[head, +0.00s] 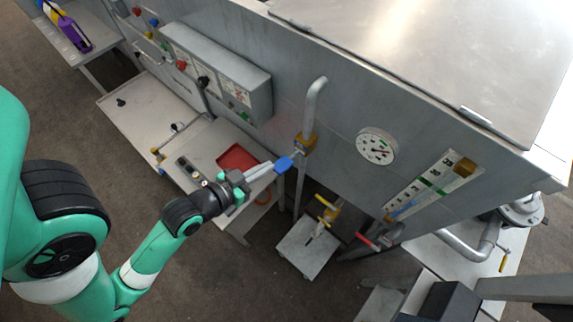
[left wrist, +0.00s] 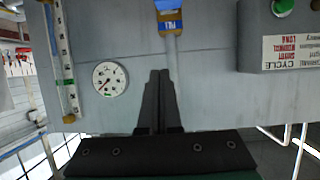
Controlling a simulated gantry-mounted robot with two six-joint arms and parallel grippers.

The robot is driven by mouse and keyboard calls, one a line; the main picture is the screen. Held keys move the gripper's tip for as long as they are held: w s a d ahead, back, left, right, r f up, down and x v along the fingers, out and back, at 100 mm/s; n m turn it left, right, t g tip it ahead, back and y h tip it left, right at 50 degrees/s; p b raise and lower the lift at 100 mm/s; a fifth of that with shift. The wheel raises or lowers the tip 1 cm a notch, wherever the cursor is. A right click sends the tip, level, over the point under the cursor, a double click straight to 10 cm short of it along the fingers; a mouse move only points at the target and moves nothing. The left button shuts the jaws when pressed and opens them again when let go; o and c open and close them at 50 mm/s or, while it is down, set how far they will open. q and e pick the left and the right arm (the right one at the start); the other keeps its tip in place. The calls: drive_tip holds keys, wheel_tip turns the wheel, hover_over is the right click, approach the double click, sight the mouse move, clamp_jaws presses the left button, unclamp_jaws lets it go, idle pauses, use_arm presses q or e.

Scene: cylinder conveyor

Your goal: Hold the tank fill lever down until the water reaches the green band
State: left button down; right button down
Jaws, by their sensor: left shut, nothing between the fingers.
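The fill lever is a blue paddle (head: 283,164) on a brass valve (head: 307,142) below a grey pipe on the tank wall. In the left wrist view the blue paddle (left wrist: 168,4) is cut by the top edge, beside a FILL label (left wrist: 170,27). My left gripper (head: 270,168) is shut and empty, its tips close to the paddle in the head view. In the left wrist view its fingers (left wrist: 160,73) show apart from the paddle; contact cannot be told. The level gauge (head: 436,178) has green marks and blue low in its tube. My right gripper is not in view.
A round dial (head: 376,146) sits between valve and gauge. A control box (head: 218,75) is on the wall to the left. A red tray (head: 237,158) lies on the bench below. Yellow-handled (head: 325,211) and red-handled (head: 366,240) valves are lower down.

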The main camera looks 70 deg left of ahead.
use_arm(q)
drive_tip(key=s, duration=0.1)
drive_tip(key=s+f+g, duration=0.1)
drive_tip(key=shift+s+a+n, duration=0.3)
drive_tip(key=shift+n, duration=0.1)
drive_tip(key=shift+w+f, duration=0.1)
drive_tip(key=b, duration=0.2)
hover_over(277, 169)
drive_tip(key=w, duration=0.1)
drive_tip(key=f, duration=0.4)
drive_tip(key=shift+w+a+f, duration=0.1)
drive_tip(key=shift+a, duration=0.15)
drive_tip(key=f, duration=0.2)
drive_tip(key=s+f, duration=0.1)
drive_tip(key=shift+d, duration=0.25)
drive_tip(key=shift+f, duration=0.5)
